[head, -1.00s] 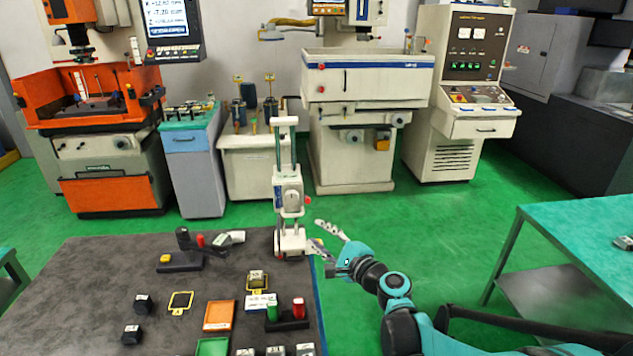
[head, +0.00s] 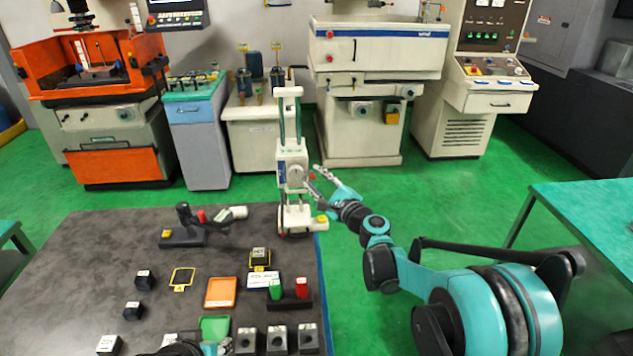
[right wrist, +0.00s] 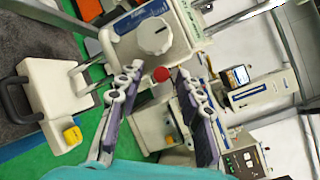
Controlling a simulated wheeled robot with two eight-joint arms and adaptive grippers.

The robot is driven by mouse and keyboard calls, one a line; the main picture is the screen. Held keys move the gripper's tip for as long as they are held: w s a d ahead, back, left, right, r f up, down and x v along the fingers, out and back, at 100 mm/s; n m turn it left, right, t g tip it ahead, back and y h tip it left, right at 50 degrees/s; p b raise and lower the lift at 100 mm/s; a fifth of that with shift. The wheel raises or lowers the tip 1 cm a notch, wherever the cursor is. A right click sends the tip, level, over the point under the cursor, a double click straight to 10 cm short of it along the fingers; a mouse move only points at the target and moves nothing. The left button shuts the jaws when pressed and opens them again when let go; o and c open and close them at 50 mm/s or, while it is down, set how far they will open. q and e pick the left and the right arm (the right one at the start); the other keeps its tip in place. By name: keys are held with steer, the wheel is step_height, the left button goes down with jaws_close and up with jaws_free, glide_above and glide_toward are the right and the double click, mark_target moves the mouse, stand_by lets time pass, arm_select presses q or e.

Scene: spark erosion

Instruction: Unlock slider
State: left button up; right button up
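A white stand with two upright columns (head: 290,118) rises from the table's right edge. Its slider block (head: 291,168) carries a grey dial (right wrist: 155,35) and a red knob (right wrist: 161,74) on its right side. My right gripper (head: 317,182) is beside this knob. In the right wrist view my right gripper (right wrist: 160,82) is open, its two fingers apart with the red knob between their tips. I see no clear contact with the knob. A teal and black part of my left arm shows at the bottom edge of the head view; its fingers are not clear.
The dark table (head: 90,250) holds black blocks, an orange tray (head: 220,293), a green tray (head: 214,327) and a holder with green and red pieces (head: 290,304). A yellow button (right wrist: 73,135) sits on the stand's base. Machines stand behind; green floor lies right.

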jaws_close()
arm_select(q)
steer(key=shift+r, duration=0.15)
arm_select(e)
steer(key=shift+r, duration=0.15)
arm_select(q)
step_height(320, 180, up, 10)
steer(key=p, duration=1)
arm_select(e)
steer(key=shift+w+r+m+g+h, duration=0.4)
steer(key=shift+r+g, duration=0.15)
steer(key=shift+g, duration=0.45)
steer(key=shift+w+r+m+g+h, duration=0.25)
steer(key=shift+w+r+m+g, duration=0.25)
steer(key=shift+g, duration=0.5)
steer(key=shift+w+r+m+g+h, duration=0.2)
steer(key=shift+r+m+g+h, duration=0.15)
steer(key=shift+r+g, duration=0.45)
steer(key=shift+f, duration=0.2)
jaws_free()
